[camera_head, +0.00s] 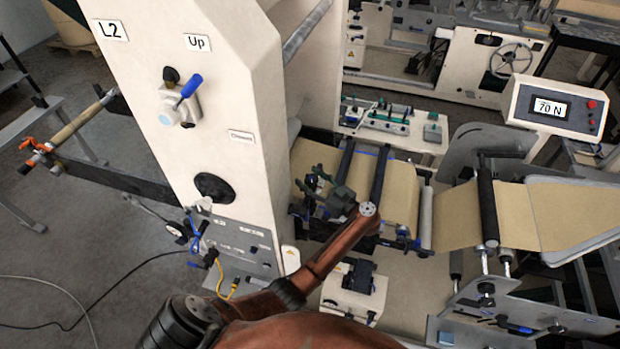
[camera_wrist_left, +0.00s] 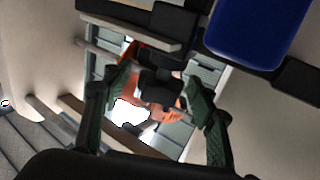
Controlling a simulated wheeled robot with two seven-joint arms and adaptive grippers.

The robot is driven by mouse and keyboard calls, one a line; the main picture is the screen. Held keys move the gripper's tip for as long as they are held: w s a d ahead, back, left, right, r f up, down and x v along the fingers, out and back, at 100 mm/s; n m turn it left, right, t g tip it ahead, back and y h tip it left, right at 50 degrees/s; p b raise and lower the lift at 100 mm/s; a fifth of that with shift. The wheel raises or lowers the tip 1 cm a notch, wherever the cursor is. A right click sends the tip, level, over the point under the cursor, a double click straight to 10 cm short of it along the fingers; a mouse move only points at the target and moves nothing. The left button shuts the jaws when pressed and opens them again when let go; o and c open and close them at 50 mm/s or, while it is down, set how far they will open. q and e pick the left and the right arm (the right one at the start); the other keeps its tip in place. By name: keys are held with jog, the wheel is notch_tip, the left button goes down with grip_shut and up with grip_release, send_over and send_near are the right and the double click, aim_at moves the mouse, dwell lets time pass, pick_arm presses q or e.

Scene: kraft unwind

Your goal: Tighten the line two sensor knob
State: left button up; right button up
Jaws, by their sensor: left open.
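My left gripper (camera_head: 314,186) is in front of the kraft web, to the right of the L2 machine frame. In the left wrist view, its two green fingers (camera_wrist_left: 160,88) stand apart. A small dark part (camera_wrist_left: 160,86) shows between them, with orange behind it. I cannot tell whether this part is the line two sensor knob or whether the fingers touch it. A blue block (camera_wrist_left: 246,32) shows at the upper right of that view. No sensor knob can be picked out clearly in the head view. My right gripper is not in view.
The cream L2 frame (camera_head: 228,90) carries a blue-handled valve (camera_head: 186,95). Rollers (camera_head: 380,175) and brown kraft web (camera_head: 457,215) lie around and right of my left gripper. A display reading 70 N (camera_head: 551,108) stands at right. Cables (camera_head: 68,327) lie on the floor at left.

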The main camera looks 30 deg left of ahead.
pick_arm(q)
jog(key=c, duration=1.2)
jog(key=shift+o, duration=0.2)
jog(key=shift+s+f+m+t+h, duration=0.15)
jog(key=shift+m+t+h, duration=0.25)
jog(key=shift+m+t, duration=0.6)
jog(key=m+t+h, duration=0.1)
jog(key=m+t, duration=0.1)
jog(key=t, duration=0.1)
jog(key=shift+t+h, duration=0.3)
jog(key=shift+w+d+m+t+h, duration=0.1)
jog(key=shift+w+m+t+h, duration=0.15)
jog(key=shift+m+t+h, duration=0.75)
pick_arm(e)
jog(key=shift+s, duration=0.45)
pick_arm(q)
jog(key=shift+r, duration=0.2)
jog(key=o, duration=1.2)
jog(key=shift+c, duration=0.2)
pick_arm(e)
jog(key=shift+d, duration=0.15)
